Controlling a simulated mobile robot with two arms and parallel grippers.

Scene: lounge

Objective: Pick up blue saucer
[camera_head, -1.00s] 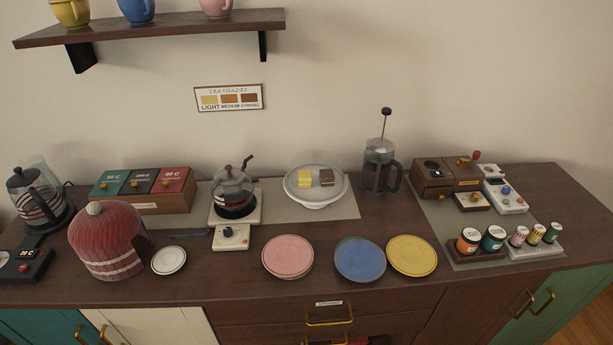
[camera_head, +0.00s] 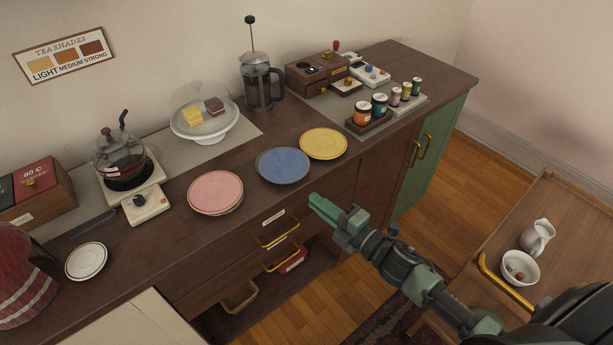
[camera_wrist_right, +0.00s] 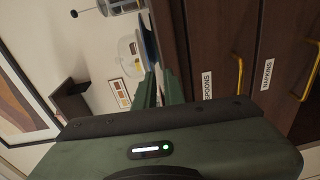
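The blue saucer (camera_head: 283,166) lies flat near the front edge of the dark sideboard (camera_head: 245,205), between a pink saucer (camera_head: 215,192) and a yellow saucer (camera_head: 323,143). My right gripper (camera_head: 320,207) is in front of the sideboard, to the lower right of the blue saucer and apart from it. Its green fingers also show in the right wrist view (camera_wrist_right: 160,90), close together with nothing visible held. Whether they are slightly parted is unclear. A blue edge, likely the saucer, shows beyond them there (camera_wrist_right: 148,42). My left gripper is out of view.
Behind the saucers stand a domed cake stand (camera_head: 205,125), a French press (camera_head: 259,82) and a kettle (camera_head: 122,160). Several small jars (camera_head: 380,103) stand at the right. Drawer handles (camera_head: 278,232) stick out in front. A wooden trolley (camera_head: 520,215) with a jug and bowl is at lower right.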

